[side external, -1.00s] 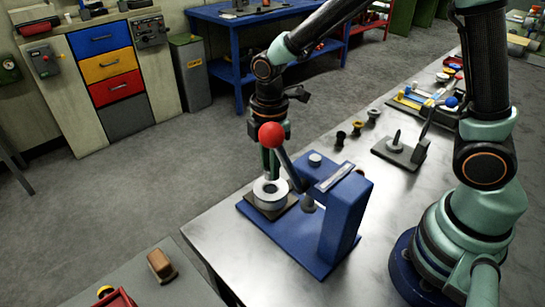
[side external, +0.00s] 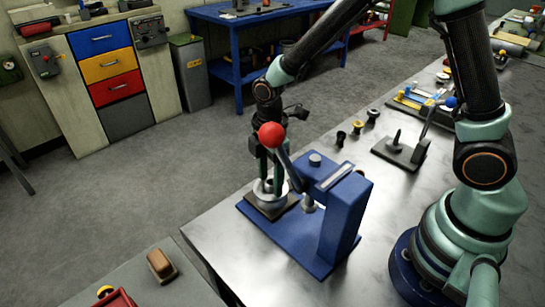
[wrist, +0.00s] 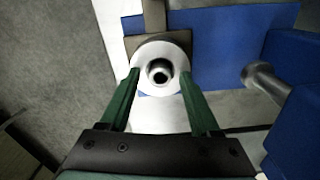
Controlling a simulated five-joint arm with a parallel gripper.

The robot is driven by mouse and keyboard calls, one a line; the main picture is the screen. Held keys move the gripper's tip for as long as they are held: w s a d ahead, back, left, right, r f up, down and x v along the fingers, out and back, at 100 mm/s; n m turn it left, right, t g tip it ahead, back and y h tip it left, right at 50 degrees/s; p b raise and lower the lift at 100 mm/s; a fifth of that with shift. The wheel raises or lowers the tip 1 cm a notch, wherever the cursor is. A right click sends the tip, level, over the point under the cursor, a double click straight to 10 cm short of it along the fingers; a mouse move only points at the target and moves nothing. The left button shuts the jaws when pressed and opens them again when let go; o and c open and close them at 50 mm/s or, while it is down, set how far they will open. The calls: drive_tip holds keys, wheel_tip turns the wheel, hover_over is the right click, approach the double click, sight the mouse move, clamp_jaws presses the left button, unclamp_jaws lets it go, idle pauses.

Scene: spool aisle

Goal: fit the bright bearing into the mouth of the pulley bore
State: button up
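The white pulley (wrist: 146,54) lies on a dark square plate of the blue press; it also shows in the side view (side external: 260,197). A bright metal ring with a dark hole, which looks like the bearing (wrist: 160,64), sits at the middle of the pulley, at the bore mouth. I cannot tell how deep it sits or if it is fully level. My gripper (wrist: 160,76) is open, its green fingers spread on either side of the ring, with gaps to it. In the side view my gripper (side external: 270,182) is low over the pulley.
The blue press (side external: 345,215) stands close on the right, with a red-knobbed lever (side external: 271,135) in front of my gripper in the side view. Small dark and brass bushings (side external: 357,128) and a dark fixture (side external: 400,150) stand farther back.

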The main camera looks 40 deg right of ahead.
sight(270, 182)
wheel_tip(270, 182, up, 11)
drive_tip(key=s+d+r+m+t, duration=0.5)
drive_tip(key=d+m, duration=0.5)
drive_tip(key=m, duration=0.5)
wheel_tip(270, 182, up, 3)
drive_tip(key=shift+s+r+m+t, duration=0.1)
drive_tip(key=shift+s+m+t, duration=0.25)
drive_tip(key=shift+s, duration=0.9)
